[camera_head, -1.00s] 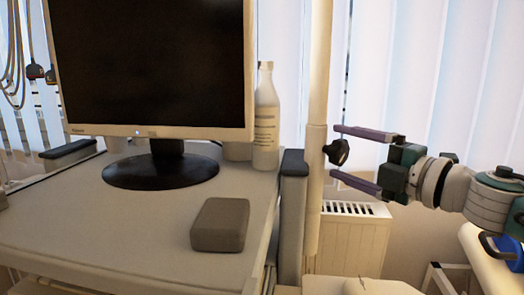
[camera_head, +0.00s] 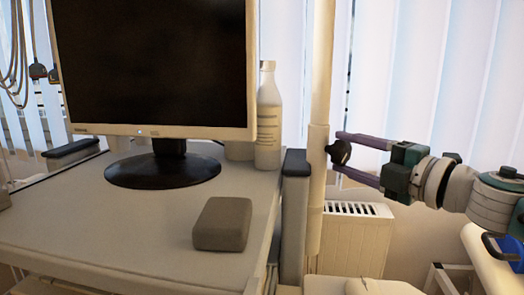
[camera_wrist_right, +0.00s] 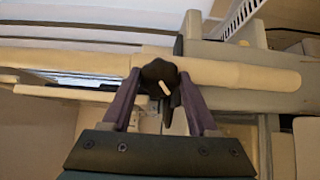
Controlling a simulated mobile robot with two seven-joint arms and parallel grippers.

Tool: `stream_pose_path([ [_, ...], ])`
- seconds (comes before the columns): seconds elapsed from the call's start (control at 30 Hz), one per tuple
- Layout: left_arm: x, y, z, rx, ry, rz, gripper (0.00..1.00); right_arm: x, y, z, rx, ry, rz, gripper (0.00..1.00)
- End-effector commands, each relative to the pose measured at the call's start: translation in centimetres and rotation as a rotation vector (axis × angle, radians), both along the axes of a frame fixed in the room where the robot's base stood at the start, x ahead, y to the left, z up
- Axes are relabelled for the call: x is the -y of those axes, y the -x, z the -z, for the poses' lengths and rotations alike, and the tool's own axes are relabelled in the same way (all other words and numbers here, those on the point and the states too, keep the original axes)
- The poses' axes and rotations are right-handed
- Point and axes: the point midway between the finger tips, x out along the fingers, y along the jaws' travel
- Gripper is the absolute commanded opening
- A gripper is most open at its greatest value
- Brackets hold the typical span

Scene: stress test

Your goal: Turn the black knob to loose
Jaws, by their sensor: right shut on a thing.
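The black knob (camera_head: 339,152) sits on the side of a cream upright pole (camera_head: 317,150), right of the cart. My right gripper (camera_head: 341,153) reaches in from the right, its two purple fingers closed around the knob. In the right wrist view the knob (camera_wrist_right: 160,76) lies between the fingertips of the right gripper (camera_wrist_right: 159,82), with a pale mark on its face. The pole (camera_wrist_right: 235,74) runs across that view behind it. My left gripper is not in view.
A monitor (camera_head: 155,65), a white bottle (camera_head: 268,118) and a grey box (camera_head: 223,223) stand on the cart top (camera_head: 120,225), left of the pole. A radiator (camera_head: 350,240) and window blinds (camera_head: 430,70) are behind. A grey post (camera_head: 295,215) stands close left of the pole.

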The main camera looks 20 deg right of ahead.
Motion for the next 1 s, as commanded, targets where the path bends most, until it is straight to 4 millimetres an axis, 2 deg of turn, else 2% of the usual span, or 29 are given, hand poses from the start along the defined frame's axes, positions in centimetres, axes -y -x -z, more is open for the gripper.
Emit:
stream_pose_path([
  [0.37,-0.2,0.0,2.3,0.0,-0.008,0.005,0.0,0.0,0.0,0.5,0.06,0.153,-0.001,0.04],
  [1.0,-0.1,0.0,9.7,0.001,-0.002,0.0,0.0,0.1,0.0,0.9,0.281,0.71,0.0,0.04],
])
